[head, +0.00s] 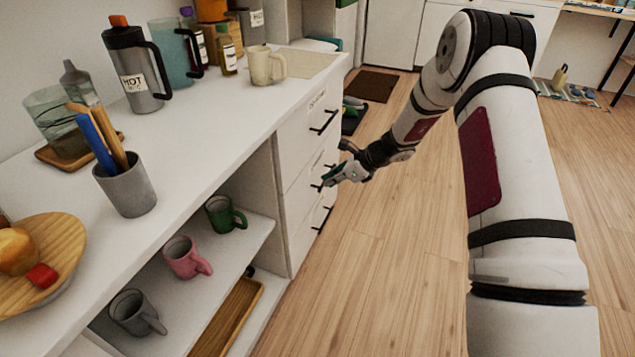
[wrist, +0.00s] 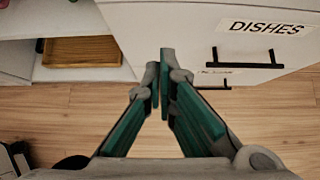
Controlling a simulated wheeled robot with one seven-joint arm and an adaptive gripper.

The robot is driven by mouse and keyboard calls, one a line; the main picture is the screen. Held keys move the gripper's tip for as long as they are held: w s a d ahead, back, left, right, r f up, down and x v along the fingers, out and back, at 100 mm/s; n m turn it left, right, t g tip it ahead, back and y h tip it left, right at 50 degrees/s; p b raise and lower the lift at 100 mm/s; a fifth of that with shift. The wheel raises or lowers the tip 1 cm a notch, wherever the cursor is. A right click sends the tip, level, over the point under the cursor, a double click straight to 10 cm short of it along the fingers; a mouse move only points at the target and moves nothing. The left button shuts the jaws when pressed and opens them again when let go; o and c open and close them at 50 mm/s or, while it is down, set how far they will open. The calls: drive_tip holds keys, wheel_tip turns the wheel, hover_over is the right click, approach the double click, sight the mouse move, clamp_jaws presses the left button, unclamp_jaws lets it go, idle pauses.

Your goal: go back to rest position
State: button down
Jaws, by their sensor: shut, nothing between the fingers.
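My gripper (head: 335,176) is held in the air in front of the white drawer unit (head: 291,163), at the end of my outstretched arm. In the wrist view its two green-padded fingers (wrist: 160,88) meet near their tips, shut and empty. A drawer front labelled DISHES (wrist: 265,27) with a black handle is just beyond the fingers. I cannot tell whether the fingertips touch the drawer front.
The counter (head: 225,120) holds a HOT jug (head: 135,75), a cream mug (head: 266,66), a grey utensil cup (head: 128,186) and a wooden plate (head: 65,235). Shelves below hold green, pink and grey mugs and a wooden tray (head: 228,320).

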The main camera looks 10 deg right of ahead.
drive_tip(key=s+a+r+n+g+h, duration=0.1)
drive_tip(key=s+a+r+n+g, duration=0.15)
drive_tip(key=s+r+n, duration=0.75)
drive_tip(key=s+a+r+n+g, duration=0.1)
drive_tip(key=s+a+r+n, duration=0.2)
drive_tip(key=s+r, duration=1.15)
drive_tip(key=s+d+r+n+h, duration=0.2)
drive_tip(key=s+n, duration=0.2)
drive_tip(key=s, duration=0.6)
drive_tip(key=s+d+r+n+g+h, duration=0.15)
drive_tip(key=s+n, duration=0.25)
drive_tip(key=s, duration=0.5)
drive_tip(key=s+d+r+n+h, duration=0.2)
drive_tip(key=s+d+n+h, duration=0.15)
drive_tip(key=s, duration=0.65)
wheel_tip(320, 180, up, 28)
drive_tip(key=t+p, duration=0.4)
drive_tip(key=p, duration=2.2)
drive_tip(key=shift+w+d+f+y, duration=0.15)
drive_tip(key=shift+w+f+y, duration=0.1)
drive_tip(key=shift+y, duration=0.05)
